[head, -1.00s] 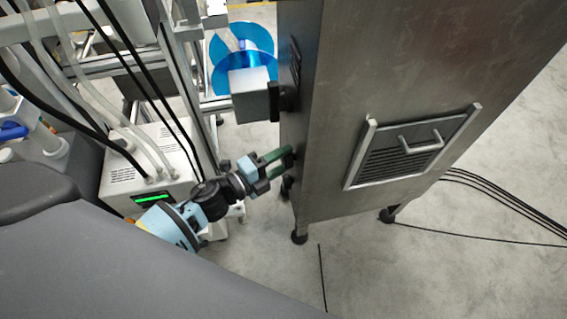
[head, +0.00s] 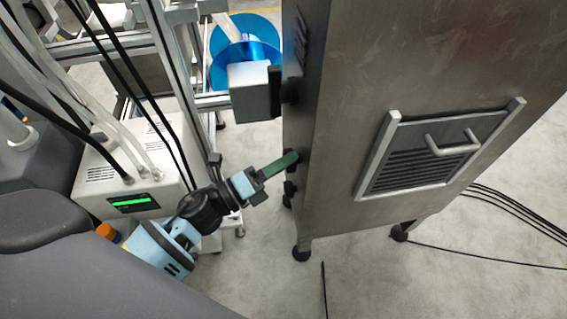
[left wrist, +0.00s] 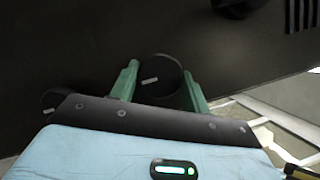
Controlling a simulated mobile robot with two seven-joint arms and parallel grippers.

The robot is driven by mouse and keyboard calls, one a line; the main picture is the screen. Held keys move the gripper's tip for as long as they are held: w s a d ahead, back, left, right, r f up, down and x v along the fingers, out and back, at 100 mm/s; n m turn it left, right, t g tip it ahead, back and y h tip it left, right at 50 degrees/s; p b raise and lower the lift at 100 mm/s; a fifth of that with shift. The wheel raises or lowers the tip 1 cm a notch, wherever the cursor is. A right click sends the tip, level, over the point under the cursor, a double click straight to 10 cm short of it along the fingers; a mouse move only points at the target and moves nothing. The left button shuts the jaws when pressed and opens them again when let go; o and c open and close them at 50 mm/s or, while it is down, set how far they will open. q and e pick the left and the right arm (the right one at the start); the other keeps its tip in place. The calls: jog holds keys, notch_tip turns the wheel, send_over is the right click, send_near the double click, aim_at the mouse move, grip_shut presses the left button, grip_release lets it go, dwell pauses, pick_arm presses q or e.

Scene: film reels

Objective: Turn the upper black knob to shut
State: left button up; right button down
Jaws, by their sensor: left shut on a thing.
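The upper black knob (left wrist: 168,72) is a dark disc with a short white mark, on the side wall of the steel cabinet (head: 345,110). My left gripper (head: 290,160) reaches it from the left. In the left wrist view its green fingers (left wrist: 160,76) stand on opposite sides of the knob, shut on it. The white mark lies nearly level in that picture. In the head view the knob is mostly hidden behind the fingers. A second black knob (head: 289,188) sits below it and also shows at the lower left of the wrist view (left wrist: 48,98). My right gripper is not in view.
A grey box (head: 252,92) juts from the cabinet above my gripper, with a blue reel (head: 220,75) behind. A metal frame and a white unit with a green display (head: 134,202) stand left. A vent panel with a handle (head: 450,145) is on the cabinet's front.

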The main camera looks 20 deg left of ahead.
aim_at(300, 141)
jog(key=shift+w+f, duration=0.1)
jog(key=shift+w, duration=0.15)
pick_arm(q)
jog(key=o, duration=1)
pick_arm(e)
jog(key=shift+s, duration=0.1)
